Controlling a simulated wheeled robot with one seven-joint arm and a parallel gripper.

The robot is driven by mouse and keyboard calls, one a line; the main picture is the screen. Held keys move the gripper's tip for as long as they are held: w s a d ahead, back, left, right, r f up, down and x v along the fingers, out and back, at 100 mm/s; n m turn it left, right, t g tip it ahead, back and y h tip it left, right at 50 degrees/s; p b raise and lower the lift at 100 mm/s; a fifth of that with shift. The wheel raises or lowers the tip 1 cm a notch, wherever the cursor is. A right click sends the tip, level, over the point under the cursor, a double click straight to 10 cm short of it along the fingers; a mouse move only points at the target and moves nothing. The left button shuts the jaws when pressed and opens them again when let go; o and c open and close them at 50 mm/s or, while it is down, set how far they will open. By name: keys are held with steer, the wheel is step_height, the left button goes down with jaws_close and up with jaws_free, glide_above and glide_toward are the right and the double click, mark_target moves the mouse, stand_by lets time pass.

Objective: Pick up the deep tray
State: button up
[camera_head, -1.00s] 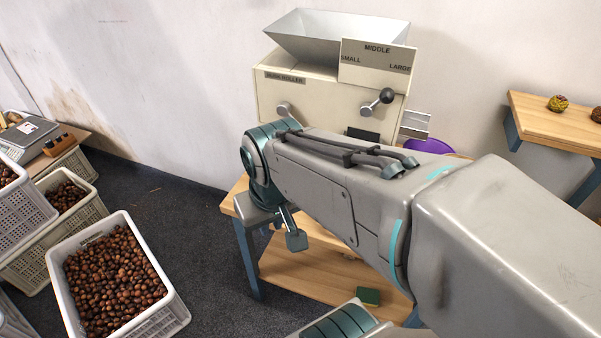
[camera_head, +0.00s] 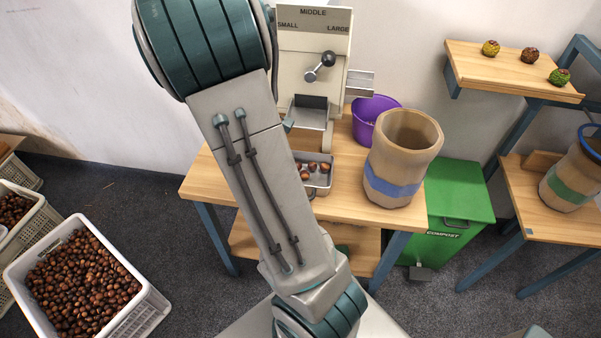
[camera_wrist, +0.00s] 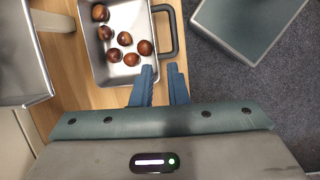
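The deep tray (camera_head: 320,183) is a grey metal tray holding several brown chestnuts. It sits on the wooden table under the front of the roller machine, partly hidden by my arm in the head view. In the wrist view the tray (camera_wrist: 135,20) is at the top, with a dark loop handle (camera_wrist: 174,30) on its right side. My gripper (camera_wrist: 162,72) shows in the wrist view as two blue fingers, apart, with nothing between them. The fingertips are just below the handle in the picture; I cannot tell the height between them. My arm hides the gripper in the head view.
The roller machine (camera_head: 295,62) stands behind the tray. A purple bucket (camera_head: 366,112) and a tan sack with a blue band (camera_head: 400,150) stand right of it. A green compost bin (camera_head: 455,190) is beyond. A crate of chestnuts (camera_head: 150,315) is at lower left.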

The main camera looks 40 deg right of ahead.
steer(key=shift+n, duration=0.3)
steer(key=x, duration=0.4)
steer(key=d+x, duration=0.1)
steer(key=x, duration=0.4)
steer(key=shift+d+f, duration=0.1)
steer(key=shift+d, duration=0.2)
steer(key=shift+s+d+x, duration=0.1)
steer(key=shift+s+x, duration=0.1)
steer(key=shift+x, duration=1.1)
steer(key=shift+s+d+x, duration=0.15)
steer(key=shift+s+x, duration=0.05)
steer(key=shift+x, duration=1.1)
jaws_close()
steer(key=shift+r, duration=0.25)
